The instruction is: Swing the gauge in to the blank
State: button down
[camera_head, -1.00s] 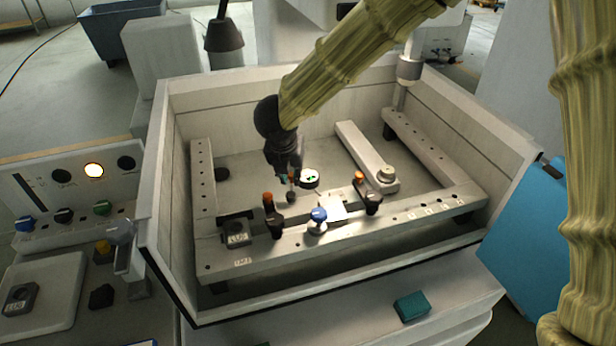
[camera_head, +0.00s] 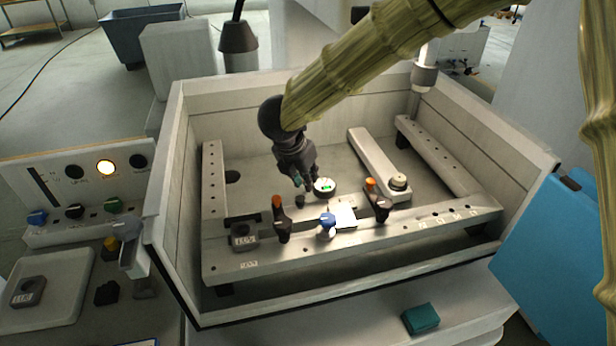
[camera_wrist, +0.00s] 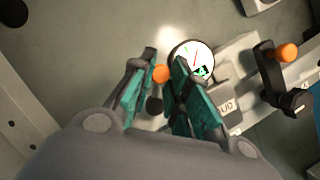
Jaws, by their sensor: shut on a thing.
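The gauge has a round white dial (camera_head: 324,187) with a green patch, over the inside of the machine tank behind the front bar. In the wrist view the dial (camera_wrist: 190,62) is beside my right finger, which partly covers it. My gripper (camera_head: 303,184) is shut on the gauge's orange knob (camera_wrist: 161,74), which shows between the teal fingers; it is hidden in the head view. A dark round post (camera_head: 300,201) stands just below the fingers. A pale plate, apparently the blank (camera_head: 345,216), lies on the front bar between two clamps, in front of the dial and apart from it.
Orange-tipped clamps stand on the bar, left (camera_head: 282,222) and right (camera_head: 382,207) of the plate. A blue knob (camera_head: 327,220) stands in front. A block marked LUG (camera_head: 243,238) sits at the left. A pale arm (camera_head: 375,160) lies at the right. Tank walls (camera_head: 300,100) enclose everything.

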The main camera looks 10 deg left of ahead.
jog(key=shift+r, duration=0.1)
jog(key=c, duration=1.3)
grip_release()
jog(key=shift+d, duration=0.1)
jog(key=shift+c, duration=0.2)
jog(key=v, duration=1.2)
